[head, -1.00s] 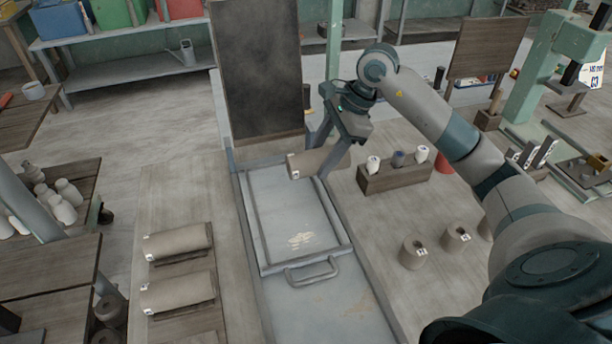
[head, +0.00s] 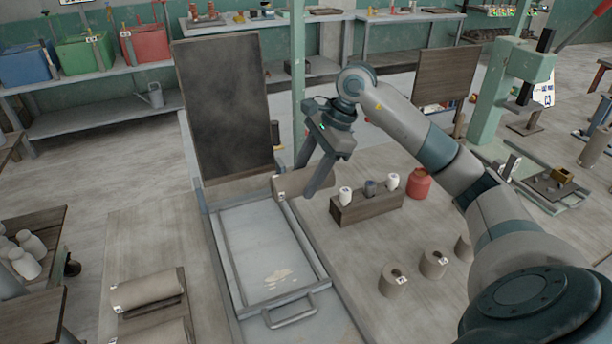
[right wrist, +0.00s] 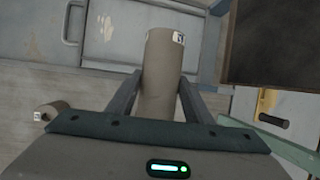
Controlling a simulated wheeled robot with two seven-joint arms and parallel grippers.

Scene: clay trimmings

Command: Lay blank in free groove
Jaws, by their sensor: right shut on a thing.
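My right gripper (head: 311,180) is shut on a grey-brown clay blank (head: 292,184), a cylinder with a white label at one end. In the head view it is held at the far right corner of the metal tray. The right wrist view shows the blank (right wrist: 162,75) between both fingers, label at the far end. Two similar blanks lie crosswise at the lower left: one whole (head: 150,288), the other (head: 155,332) cut by the frame edge. The grooves under them are mostly hidden, and I cannot make out a free groove. My left gripper is not in view.
The metal tray (head: 228,262) with a handle lies at centre, a dark upright board (head: 225,100) behind it. To its right are a wooden block (head: 365,208) holding small pots and several labelled hollow cylinders (head: 394,284).

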